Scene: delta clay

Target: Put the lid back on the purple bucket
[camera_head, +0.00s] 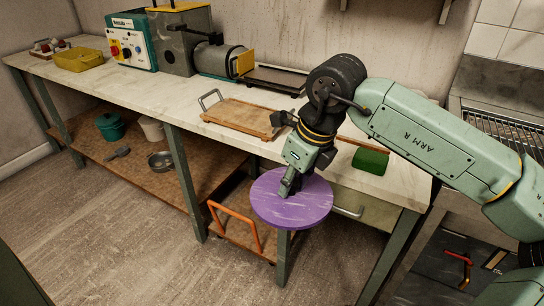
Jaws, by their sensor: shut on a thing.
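A round purple lid (291,212) hangs flat in front of the workbench's near edge. My gripper (287,188) points down at the lid's upper face, a little left of its middle, and is shut on it. The exact grip point is small and partly hidden by the fingers. I do not see the purple bucket. The lid covers part of the bench leg and drawer front behind it, and what lies directly beneath it is partly hidden.
The workbench top (170,97) holds a wooden tray (240,117), a green brush (370,161), a yellow tub (78,59) and a machine (215,58). A low wooden trolley (243,232) with an orange handle stands below. A teal pot (111,127) sits on the lower shelf. Open floor lies front left.

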